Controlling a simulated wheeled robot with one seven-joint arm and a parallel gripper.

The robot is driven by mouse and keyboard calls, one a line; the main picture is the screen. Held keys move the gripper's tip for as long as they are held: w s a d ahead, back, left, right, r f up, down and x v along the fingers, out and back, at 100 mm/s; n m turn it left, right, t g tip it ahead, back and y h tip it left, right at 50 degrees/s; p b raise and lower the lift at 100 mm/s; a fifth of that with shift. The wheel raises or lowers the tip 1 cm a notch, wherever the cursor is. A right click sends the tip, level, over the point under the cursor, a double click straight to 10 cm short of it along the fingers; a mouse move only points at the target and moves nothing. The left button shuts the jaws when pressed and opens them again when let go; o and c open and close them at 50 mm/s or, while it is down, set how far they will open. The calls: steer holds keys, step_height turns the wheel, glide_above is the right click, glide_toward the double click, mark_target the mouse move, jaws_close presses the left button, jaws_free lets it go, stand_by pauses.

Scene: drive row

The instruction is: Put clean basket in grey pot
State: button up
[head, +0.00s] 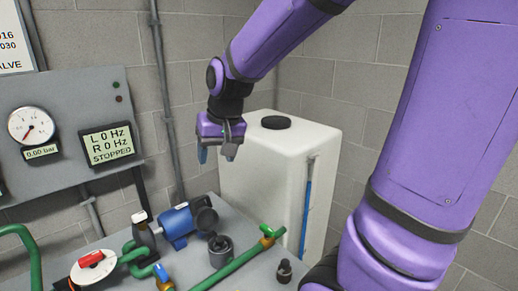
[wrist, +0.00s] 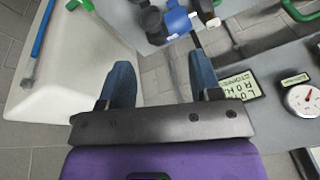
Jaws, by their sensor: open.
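My gripper (head: 217,152) hangs high above the bench, in front of the white tank. It is open and empty; its two blue fingers stand apart in the wrist view (wrist: 162,78). A dark grey open pot (head: 220,250) stands on the bench below it, right of the blue pump (head: 179,224). I cannot make out a clean basket for certain. A small dark fitting (head: 284,271) stands at the bench's front right; I cannot tell what it is.
The white tank (head: 270,165) with a black cap stands behind the bench. A green pipe (head: 232,262) with a valve crosses the bench right of the pot. The gauge panel (head: 70,130) is at the left.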

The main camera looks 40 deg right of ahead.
steer(key=s+r+n, duration=0.1)
steer(key=s+r, duration=0.1)
steer(key=s, duration=0.3)
steer(key=s+a+r+n+t, duration=0.1)
steer(key=s+r, duration=0.1)
steer(key=s, duration=0.3)
steer(key=s+r+n+t, duration=0.1)
steer(key=s+r, duration=0.1)
steer(key=s, duration=0.3)
steer(key=shift+s+a+r+h, duration=0.15)
steer(key=shift+s+r+h, duration=0.2)
steer(key=shift+s+h, duration=0.05)
steer(key=shift+c, duration=0.5)
